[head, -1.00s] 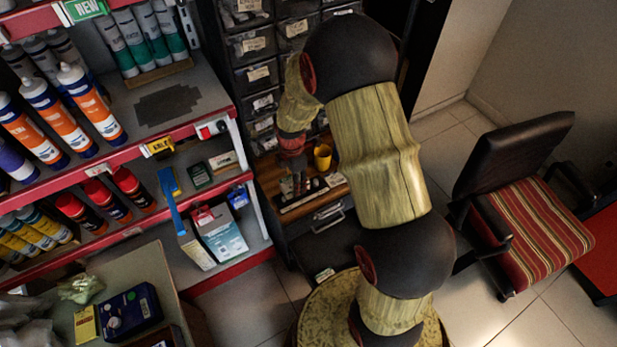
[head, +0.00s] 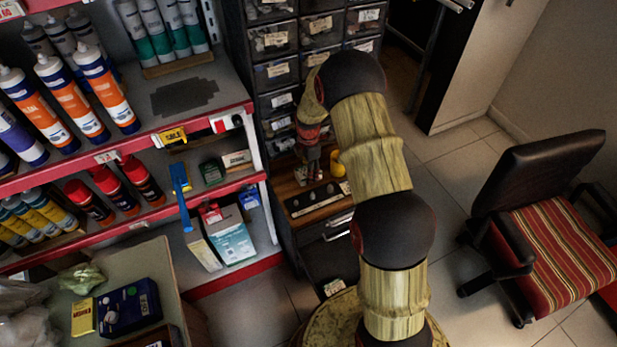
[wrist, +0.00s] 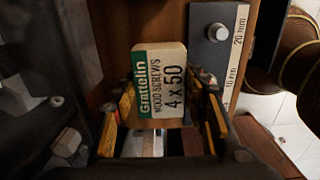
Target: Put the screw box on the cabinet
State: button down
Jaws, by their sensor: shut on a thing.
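The screw box (wrist: 158,90) is a small cream and green box lettered "wood screws 4 x 50", in the wrist view. My gripper (wrist: 172,112) is shut on it, with a yellow-edged finger at each side. In the head view my gripper (head: 309,170) points down over the wooden top of the dark cabinet (head: 283,187). The box is too small and covered to make out there. The brown wood of the top (wrist: 112,25) shows beyond the box in the wrist view. I cannot tell whether the box touches it.
A dark strip with bolts and size labels (wrist: 212,60) lies right of the box; it also shows on the cabinet top (head: 318,202). A yellow cup (head: 337,165) stands close by. Small labelled drawers (head: 277,72) rise behind. Shelves are left, a striped chair (head: 555,250) right.

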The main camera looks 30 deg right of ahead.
jog(key=shift+f+b, duration=0.4)
jog(key=shift+f, duration=0.9)
jog(key=shift+f, duration=0.1)
jog(key=c, duration=1)
grip_release()
